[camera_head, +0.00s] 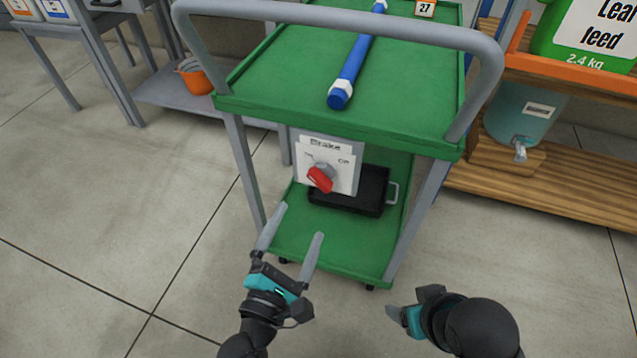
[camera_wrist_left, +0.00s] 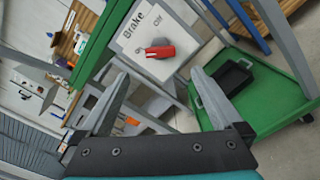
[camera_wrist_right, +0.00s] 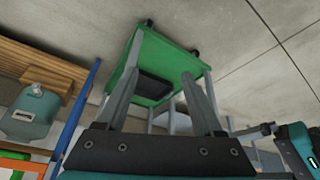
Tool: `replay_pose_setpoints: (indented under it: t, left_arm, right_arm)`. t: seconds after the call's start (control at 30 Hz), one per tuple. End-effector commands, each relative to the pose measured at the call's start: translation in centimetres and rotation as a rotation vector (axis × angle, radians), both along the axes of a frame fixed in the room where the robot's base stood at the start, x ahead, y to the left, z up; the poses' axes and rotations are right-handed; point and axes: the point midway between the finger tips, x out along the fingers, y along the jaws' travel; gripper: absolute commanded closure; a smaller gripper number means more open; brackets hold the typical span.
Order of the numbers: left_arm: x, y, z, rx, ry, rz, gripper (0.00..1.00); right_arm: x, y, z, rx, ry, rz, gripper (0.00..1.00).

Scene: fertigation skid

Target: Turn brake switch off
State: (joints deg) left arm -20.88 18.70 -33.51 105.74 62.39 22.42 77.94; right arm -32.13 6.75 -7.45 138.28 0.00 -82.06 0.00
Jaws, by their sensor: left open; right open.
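The brake switch is a red knob (camera_head: 320,179) on a white panel marked Brake (camera_head: 327,163), fixed under the top shelf of a green cart (camera_head: 270,75). The red knob also shows in the left wrist view (camera_wrist_left: 160,51), on the panel (camera_wrist_left: 150,28). The knob points to the lower right in the head view. My left gripper (camera_head: 294,222) is open and empty, below and in front of the knob, apart from it. My right gripper (camera_head: 390,310) is low at the right of the left one, open and empty; its fingers show in the right wrist view (camera_wrist_right: 158,85).
A grey handle (camera_head: 345,22) arches over the cart. A blue tube (camera_head: 355,62) lies on its top; a black case (camera_head: 350,192) sits on its lower shelf. A wooden shelf (camera_head: 560,190) stands right, and a grey table (camera_head: 75,25) left. The floor in front is clear.

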Motion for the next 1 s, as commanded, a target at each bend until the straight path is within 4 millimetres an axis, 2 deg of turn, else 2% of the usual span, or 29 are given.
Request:
replay_pose_setpoints:
  t: [0.03, 0.3, 0.5, 0.7, 1.0]
  left_arm:
    - [1.2, -0.4, 0.0, -0.002, -0.004, 0.003, 0.00]
    - [6.9, -2.3, 0.0, -0.002, -0.003, 0.001, 0.00]
    - [9.8, -3.2, -0.1, 0.001, -0.002, 0.000, 0.00]
    - [11.1, -3.6, -0.1, 0.004, -0.001, 0.000, 0.00]
    - [11.2, -3.6, 0.0, 0.004, -0.001, -0.001, 0.00]
  right_arm:
    - [0.0, 0.0, 0.2, 0.000, -0.004, 0.000, 0.31]
    - [0.2, 0.3, 0.9, 0.012, -0.043, 0.006, 0.31]
    - [1.2, 1.3, 0.4, 0.040, -0.112, 0.024, 0.31]
    - [1.8, 1.8, 0.4, 0.055, -0.149, 0.032, 0.31]
    - [1.8, 1.8, 0.4, 0.056, -0.154, 0.033, 0.31]
